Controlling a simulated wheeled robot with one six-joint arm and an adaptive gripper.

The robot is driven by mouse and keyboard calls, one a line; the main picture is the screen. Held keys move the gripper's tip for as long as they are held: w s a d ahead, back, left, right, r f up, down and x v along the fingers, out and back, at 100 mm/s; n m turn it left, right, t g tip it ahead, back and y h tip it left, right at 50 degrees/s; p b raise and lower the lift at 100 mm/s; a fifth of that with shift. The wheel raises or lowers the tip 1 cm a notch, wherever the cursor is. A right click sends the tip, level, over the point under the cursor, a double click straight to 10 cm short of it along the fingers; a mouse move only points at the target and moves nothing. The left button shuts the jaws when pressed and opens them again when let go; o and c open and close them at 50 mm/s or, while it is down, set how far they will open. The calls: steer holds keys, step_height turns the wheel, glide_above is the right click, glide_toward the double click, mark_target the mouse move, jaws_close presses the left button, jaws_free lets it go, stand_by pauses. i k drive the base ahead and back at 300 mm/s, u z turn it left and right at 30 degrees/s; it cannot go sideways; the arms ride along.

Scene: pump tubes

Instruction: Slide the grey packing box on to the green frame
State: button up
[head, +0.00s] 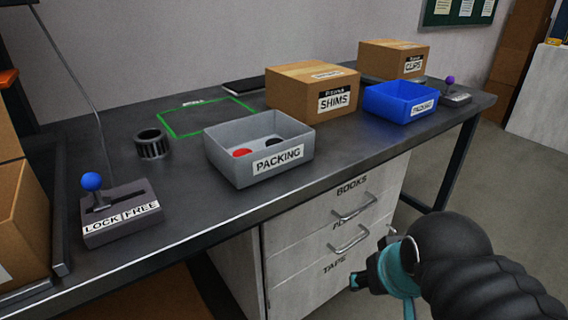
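The grey packing box (226,165) stands open on the dark bench, labelled PACKING on its front. A red round thing and a dark round thing lie inside it. The green frame (166,132) is a thin outline on the bench top, behind and left of the box. Its near right part is hidden behind the box, and I cannot tell whether the box overlaps it. My gripper (362,277) is at the lower right, in front of the drawers and below the bench top, well apart from the box. Its fingers are too small and turned to tell whether they are open.
A dark ring (152,146) stands left of the box. A LOCK/FREE lever unit (120,212) with a blue knob is at the front left. The SHIMS carton (290,97) stands close behind right. A blue box (384,106) is farther right. Drawers (322,252) are below.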

mark_target(251, 133)
steer(key=u, duration=0.05)
steer(key=k, duration=1.05)
steer(key=z, duration=0.9)
steer(key=i, duration=0.65)
steer(key=u, duration=0.6)
steer(key=i, duration=0.75)
steer(key=u, duration=0.85)
